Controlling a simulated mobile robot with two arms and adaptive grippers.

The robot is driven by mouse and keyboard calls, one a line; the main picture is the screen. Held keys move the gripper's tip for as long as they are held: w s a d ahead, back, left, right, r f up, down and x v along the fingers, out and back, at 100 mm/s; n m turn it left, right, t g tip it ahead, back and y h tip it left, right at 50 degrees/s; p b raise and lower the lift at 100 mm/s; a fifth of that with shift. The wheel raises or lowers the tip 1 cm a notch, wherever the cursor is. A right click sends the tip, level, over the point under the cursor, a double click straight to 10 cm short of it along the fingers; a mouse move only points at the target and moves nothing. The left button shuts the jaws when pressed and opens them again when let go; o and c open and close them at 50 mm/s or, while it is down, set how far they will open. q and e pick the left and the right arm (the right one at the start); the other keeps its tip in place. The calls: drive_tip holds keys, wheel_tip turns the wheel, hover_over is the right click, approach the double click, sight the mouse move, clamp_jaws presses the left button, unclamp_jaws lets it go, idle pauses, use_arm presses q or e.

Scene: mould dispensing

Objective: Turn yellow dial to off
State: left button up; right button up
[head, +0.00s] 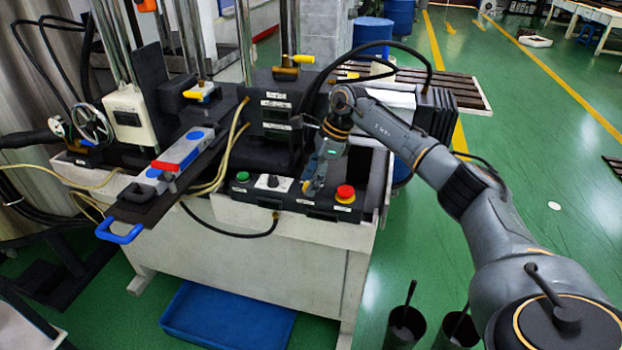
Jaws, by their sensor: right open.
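A small yellow part, which looks like the yellow dial (306,187), shows on the black control panel between a black-and-white knob and the red button. It is mostly hidden by my right gripper (313,182), so its setting cannot be read. My right gripper is open and points down right at the dial. I cannot tell whether its fingers touch it. My left gripper is not in view.
On the same panel are a green button (242,177), a black-and-white knob (272,182) and a red mushroom button (345,194). A black box (270,112) and loose hoses stand behind. A blue-handled bar (120,236) juts out at left.

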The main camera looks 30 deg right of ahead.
drive_tip(key=v, duration=1.2)
